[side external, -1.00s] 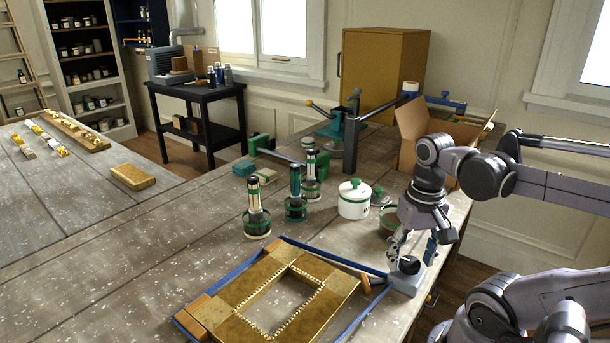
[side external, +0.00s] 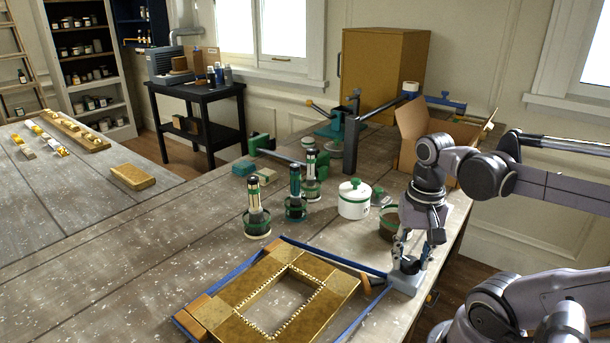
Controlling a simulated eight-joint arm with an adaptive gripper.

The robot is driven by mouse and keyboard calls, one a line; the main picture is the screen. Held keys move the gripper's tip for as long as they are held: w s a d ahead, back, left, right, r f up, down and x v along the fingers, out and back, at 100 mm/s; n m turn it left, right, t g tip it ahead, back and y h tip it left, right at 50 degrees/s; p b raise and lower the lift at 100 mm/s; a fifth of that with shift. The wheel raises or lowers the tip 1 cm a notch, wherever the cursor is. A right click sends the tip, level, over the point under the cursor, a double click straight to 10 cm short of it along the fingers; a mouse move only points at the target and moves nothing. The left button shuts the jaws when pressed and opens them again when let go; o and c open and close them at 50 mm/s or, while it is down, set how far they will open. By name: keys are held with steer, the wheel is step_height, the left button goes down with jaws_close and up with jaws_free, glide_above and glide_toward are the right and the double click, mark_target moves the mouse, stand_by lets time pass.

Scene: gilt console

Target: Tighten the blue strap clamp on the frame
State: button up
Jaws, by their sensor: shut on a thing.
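The gilt frame (side external: 230,325) lies flat on the workbench with a beaded inner edge. The blue strap (side external: 325,254) runs around its outside, with wooden corner blocks at some corners. The strap meets the clamp's grey body (side external: 404,284) at the frame's right corner. My gripper (side external: 411,264) points down over this body, its fingers shut around the dark clamp knob (side external: 409,267). The fingers hide part of the knob. A small orange-brown piece (side external: 367,284) shows at the frame's corner beside the clamp.
Several green-based tools (side external: 256,222) stand behind the frame. A cardboard box (side external: 408,135) is farther back. The bench left of the frame is clear.

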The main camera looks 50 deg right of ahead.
mark_target(410, 261)
steer(key=m, duration=1.3)
stand_by(0.5)
steer(key=o, duration=1.2)
step_height(410, 261, up, 12)
steer(key=shift+r, duration=0.1)
